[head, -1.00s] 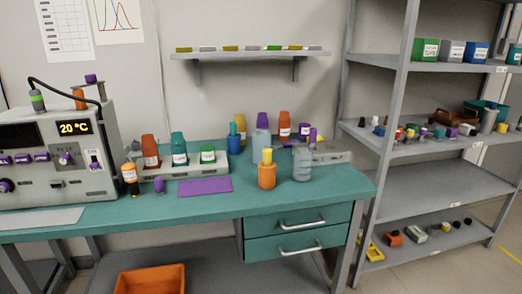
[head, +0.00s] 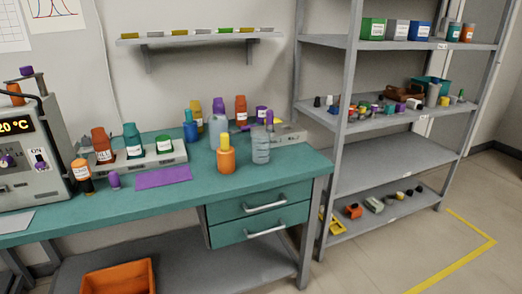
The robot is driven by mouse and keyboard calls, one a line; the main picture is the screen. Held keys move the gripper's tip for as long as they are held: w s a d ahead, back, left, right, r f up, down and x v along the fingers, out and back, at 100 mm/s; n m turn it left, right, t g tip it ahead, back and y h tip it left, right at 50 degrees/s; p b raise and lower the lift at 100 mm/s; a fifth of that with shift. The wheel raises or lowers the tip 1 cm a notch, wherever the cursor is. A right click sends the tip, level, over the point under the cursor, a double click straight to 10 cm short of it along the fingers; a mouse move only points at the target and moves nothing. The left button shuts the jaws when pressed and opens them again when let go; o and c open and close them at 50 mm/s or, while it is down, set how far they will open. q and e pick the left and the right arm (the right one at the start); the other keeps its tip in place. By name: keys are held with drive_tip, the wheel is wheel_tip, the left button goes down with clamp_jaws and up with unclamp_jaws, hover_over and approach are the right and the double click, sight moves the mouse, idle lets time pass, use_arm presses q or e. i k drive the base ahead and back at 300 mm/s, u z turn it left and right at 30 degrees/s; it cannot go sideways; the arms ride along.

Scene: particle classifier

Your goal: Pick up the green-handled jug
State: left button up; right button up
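I cannot make out a jug with a green handle in the head view. A clear grey vessel (head: 261,149) stands upright on the teal bench (head: 90,214), to the right of an orange container with a yellow top (head: 226,158); no green handle shows on it. A grey cylindrical vessel (head: 433,95) stands on the middle level of the rack at the right, in front of a teal bin (head: 444,86); any handle is too small to tell. Neither of my grippers is in view.
Several bottles stand at the back of the bench, near a purple mat (head: 163,177). A machine (head: 28,160) is at the left. An orange bin (head: 118,279) is below the bench. The grey rack (head: 390,151) has a bare shelf; open floor (head: 420,245) lies at the right.

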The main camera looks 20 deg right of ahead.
sight(218, 123)
drive_tip(key=z, duration=1.8)
drive_tip(key=i, duration=1.5)
drive_tip(key=u, duration=1)
